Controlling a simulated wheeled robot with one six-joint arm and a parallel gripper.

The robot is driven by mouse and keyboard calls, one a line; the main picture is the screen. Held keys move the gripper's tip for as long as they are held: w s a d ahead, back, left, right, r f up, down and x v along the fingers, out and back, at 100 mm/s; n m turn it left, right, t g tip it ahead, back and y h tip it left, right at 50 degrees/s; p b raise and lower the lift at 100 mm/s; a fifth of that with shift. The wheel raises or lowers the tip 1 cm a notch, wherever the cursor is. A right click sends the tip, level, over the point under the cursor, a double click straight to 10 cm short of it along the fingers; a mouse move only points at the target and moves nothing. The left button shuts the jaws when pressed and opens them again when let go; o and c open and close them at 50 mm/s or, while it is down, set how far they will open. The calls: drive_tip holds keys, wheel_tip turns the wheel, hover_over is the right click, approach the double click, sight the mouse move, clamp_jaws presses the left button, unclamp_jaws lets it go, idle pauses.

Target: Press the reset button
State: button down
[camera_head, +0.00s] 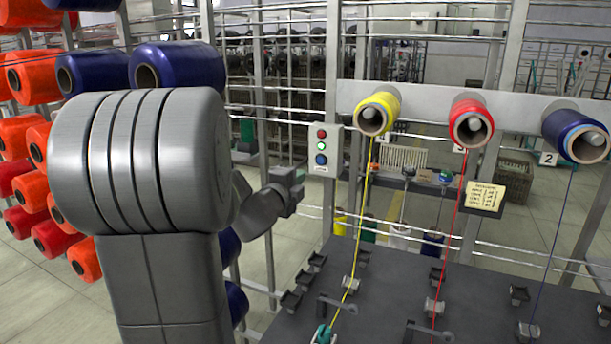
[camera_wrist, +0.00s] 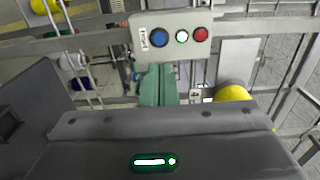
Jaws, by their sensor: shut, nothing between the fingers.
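A pale button box (camera_head: 325,170) is fixed to a post in the head view, with a red button (camera_head: 321,133) on top, a lit green-white button (camera_head: 321,146) in the middle and a blue button (camera_head: 321,159) at the bottom. In the wrist view the box (camera_wrist: 172,20) shows the blue button (camera_wrist: 159,38), lit button (camera_wrist: 182,36) and red button (camera_wrist: 200,34) in a row. A small label sits beside the blue one, its text unreadable. My gripper (camera_head: 298,178) is shut and empty, below and left of the box. Its green fingers (camera_wrist: 158,70) appear just below the blue button; contact cannot be told.
Yellow (camera_head: 378,108), red (camera_head: 472,117) and blue (camera_head: 578,135) spools hang from a rail at right, their threads running down to a dark table (camera_head: 400,285). Horizontal wires and posts surround the box. Orange and blue spools fill a rack at left.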

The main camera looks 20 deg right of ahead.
drive_tip(key=shift+v, duration=0.95)
